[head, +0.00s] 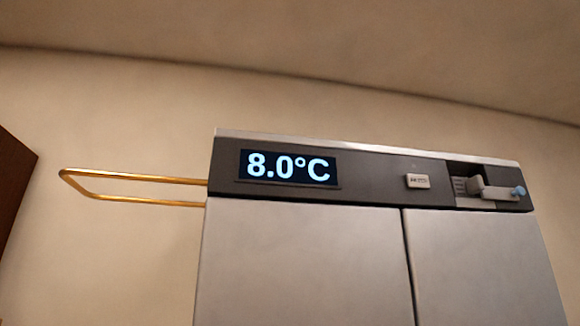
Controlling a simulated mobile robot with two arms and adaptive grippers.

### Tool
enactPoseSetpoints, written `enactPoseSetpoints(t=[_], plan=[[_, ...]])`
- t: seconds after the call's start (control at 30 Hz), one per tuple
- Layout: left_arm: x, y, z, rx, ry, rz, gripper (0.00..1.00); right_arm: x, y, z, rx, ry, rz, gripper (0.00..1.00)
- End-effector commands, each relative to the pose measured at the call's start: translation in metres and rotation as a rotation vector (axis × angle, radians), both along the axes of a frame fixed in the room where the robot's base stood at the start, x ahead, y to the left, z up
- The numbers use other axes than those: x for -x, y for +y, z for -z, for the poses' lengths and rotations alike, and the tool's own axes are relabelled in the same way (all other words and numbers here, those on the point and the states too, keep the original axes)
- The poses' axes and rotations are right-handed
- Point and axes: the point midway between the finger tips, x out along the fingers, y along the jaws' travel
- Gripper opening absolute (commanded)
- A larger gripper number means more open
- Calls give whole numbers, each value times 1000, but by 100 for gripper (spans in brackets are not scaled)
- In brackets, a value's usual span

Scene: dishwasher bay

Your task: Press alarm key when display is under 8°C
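The display (287,168) is a black panel with bright pale digits that read 8.0°C. It sits at the left of the dark control strip on a grey-fronted appliance (305,262). A small white key (417,181) sits on the same strip, right of the middle. Its lettering is too blurred to read for certain, so I cannot tell if it is the alarm key. Neither of my grippers shows in the head view.
A recess at the strip's right end holds a grey lever-like part (492,190) with a blue tip. A brass-coloured rail loop (130,178) sticks out to the left of the appliance. A dark brown edge (14,180) stands at the far left. Plain wall lies behind.

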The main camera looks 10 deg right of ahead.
Motion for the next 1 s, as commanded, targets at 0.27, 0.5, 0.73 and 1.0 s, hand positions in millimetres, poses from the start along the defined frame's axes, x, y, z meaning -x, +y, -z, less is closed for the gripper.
enactPoseSetpoints(t=[0.27, 0.5, 0.73, 1.0], plan=[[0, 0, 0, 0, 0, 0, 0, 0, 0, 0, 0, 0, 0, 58], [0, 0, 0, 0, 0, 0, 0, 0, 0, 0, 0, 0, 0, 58], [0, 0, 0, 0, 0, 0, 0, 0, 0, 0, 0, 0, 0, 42], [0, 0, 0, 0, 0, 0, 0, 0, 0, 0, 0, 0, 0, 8]])
